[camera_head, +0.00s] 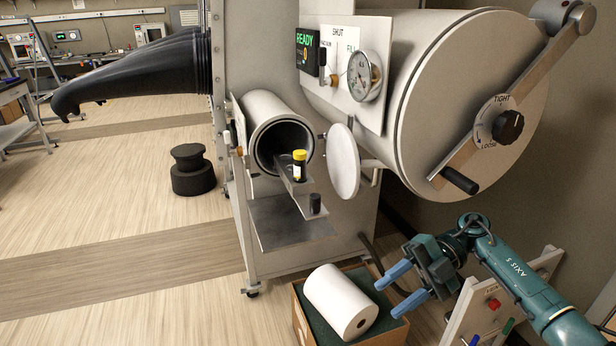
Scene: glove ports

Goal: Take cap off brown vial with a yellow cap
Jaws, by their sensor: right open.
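A small brown vial with a yellow cap (299,157) stands upright on a narrow metal slide tray (307,207) that sticks out of the open small round port (284,145). A white label shows on the vial, and the cap is on it. My right gripper (392,294), with blue fingers, is open and empty at the lower right. It is apart from the vial, lower and to its right, over the right side of a cardboard box. My left gripper is not in view.
The small port's round door (343,161) hangs open right of the vial. A large cylinder door (478,110) with a lever is above right. A cardboard box (300,318) holds a white roll (340,301). A black glove (135,72) sticks out left. A dark stool (192,171) stands on open floor.

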